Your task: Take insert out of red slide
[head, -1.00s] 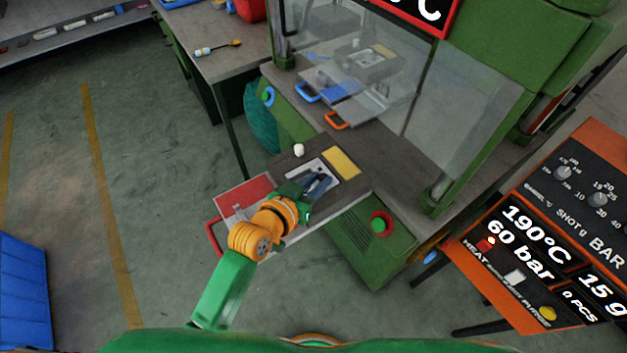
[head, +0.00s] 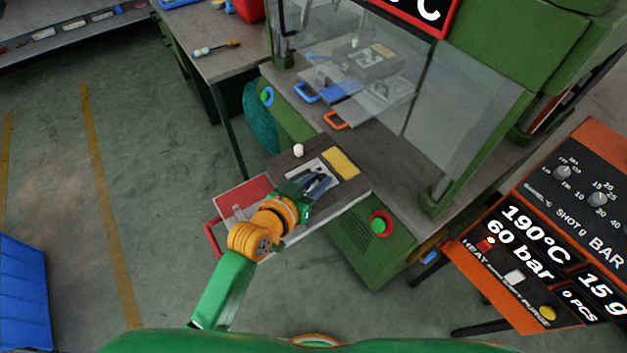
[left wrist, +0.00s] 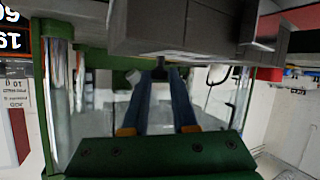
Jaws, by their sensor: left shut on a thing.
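The red slide (head: 245,194), with a red panel and a red handle at its near end, is drawn out from the green machine. On it sits a dark mould block (head: 290,158) with a pale metal plate, a yellow pad and a white knob. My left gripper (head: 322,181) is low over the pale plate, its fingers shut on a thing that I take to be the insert. In the left wrist view, the blue fingers (left wrist: 165,74) converge on a small dark piece at their tips, close to a grey block. The insert is mostly hidden. My right gripper is not in view.
Behind the slide is a machine bay with a clear guard (head: 440,110), a blue handle (head: 307,92) and an orange handle (head: 337,121). A green button (head: 379,225) is on the machine front. A control panel (head: 545,240) stands at right.

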